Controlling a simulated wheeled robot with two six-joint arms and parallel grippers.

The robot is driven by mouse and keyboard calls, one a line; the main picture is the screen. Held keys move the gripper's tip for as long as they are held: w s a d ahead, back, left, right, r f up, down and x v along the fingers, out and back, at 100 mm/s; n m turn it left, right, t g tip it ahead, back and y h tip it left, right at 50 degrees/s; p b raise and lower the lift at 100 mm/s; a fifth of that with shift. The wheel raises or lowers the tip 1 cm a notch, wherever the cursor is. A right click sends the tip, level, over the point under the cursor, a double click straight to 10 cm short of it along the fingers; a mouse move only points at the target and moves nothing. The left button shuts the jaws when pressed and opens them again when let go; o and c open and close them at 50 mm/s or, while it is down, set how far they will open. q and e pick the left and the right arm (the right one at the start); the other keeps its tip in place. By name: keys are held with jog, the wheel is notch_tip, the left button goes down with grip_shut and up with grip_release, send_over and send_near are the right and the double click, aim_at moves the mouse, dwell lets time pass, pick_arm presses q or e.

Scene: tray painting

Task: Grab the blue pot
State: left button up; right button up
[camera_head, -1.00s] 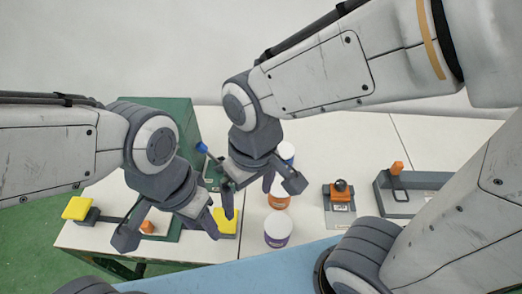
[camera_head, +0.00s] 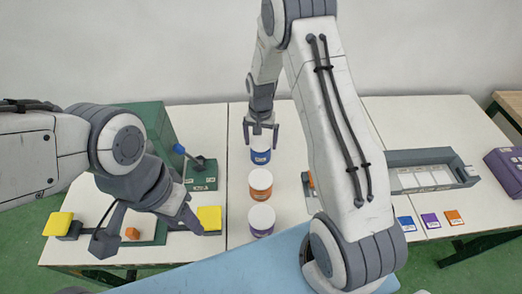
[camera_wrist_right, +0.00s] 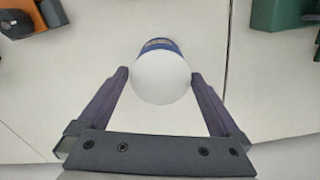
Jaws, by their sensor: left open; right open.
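The blue pot (camera_head: 261,157) has a white lid and stands upright on the white table, farthest back in a column of pots. My right gripper (camera_head: 261,128) is open at the pot's far side, its fingers pointing down towards it. In the right wrist view the blue pot (camera_wrist_right: 158,45) shows mostly its white lid, with the lid's near part between the open fingertips (camera_wrist_right: 160,76). I see a gap on each side, so the fingers do not appear to touch it. My left gripper (camera_head: 148,230) is open and empty over the table's left part.
The orange pot (camera_head: 261,192) and the purple pot (camera_head: 262,232) stand nearer in the same column. A green base with a blue-knobbed lever (camera_head: 203,176) is left of the blue pot. Yellow pads (camera_head: 57,224) lie at the left. A grey tray (camera_head: 425,178) is at the right.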

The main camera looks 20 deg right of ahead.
jog(key=shift+w+f+p, duration=0.1)
jog(key=shift+f+p, duration=0.65)
jog(key=shift+f, duration=2.25)
jog(key=c, duration=1.3)
jog(key=shift+c, duration=1.1)
jog(key=shift+r, duration=0.1)
